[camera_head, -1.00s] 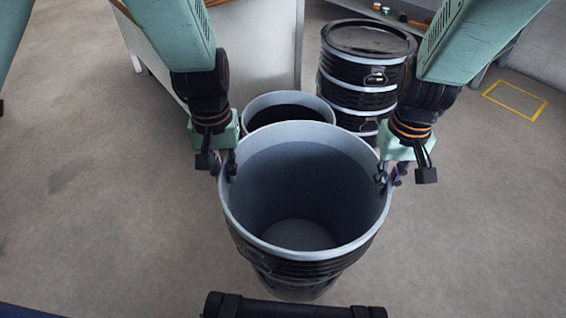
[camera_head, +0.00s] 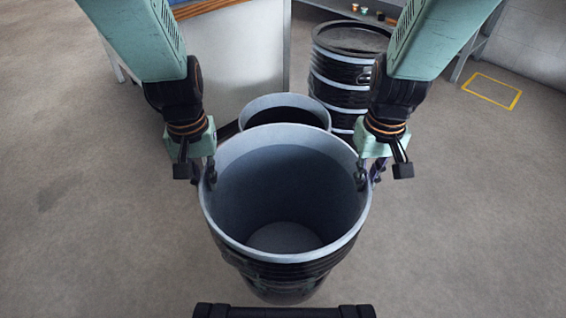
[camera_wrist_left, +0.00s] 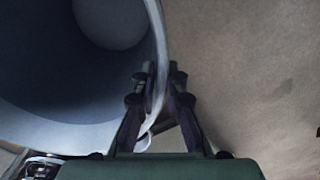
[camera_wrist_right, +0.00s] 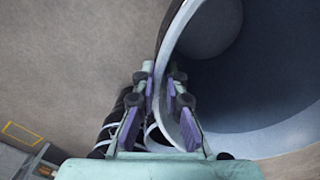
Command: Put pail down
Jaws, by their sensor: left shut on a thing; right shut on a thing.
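The pail (camera_head: 285,250) is large, black outside and grey inside, open at the top and empty. It is upright in the middle of the head view; whether its base touches the floor is hard to tell. My left gripper (camera_head: 208,178) is shut on its left rim, one finger inside and one outside, as the left wrist view (camera_wrist_left: 152,90) shows. My right gripper (camera_head: 366,178) is shut on the right rim in the same way, also seen in the right wrist view (camera_wrist_right: 163,85).
Just behind the pail stands a smaller open bucket (camera_head: 286,101) with dark contents. A yellow floor square (camera_head: 491,91) lies far right. The floor left and right is clear.

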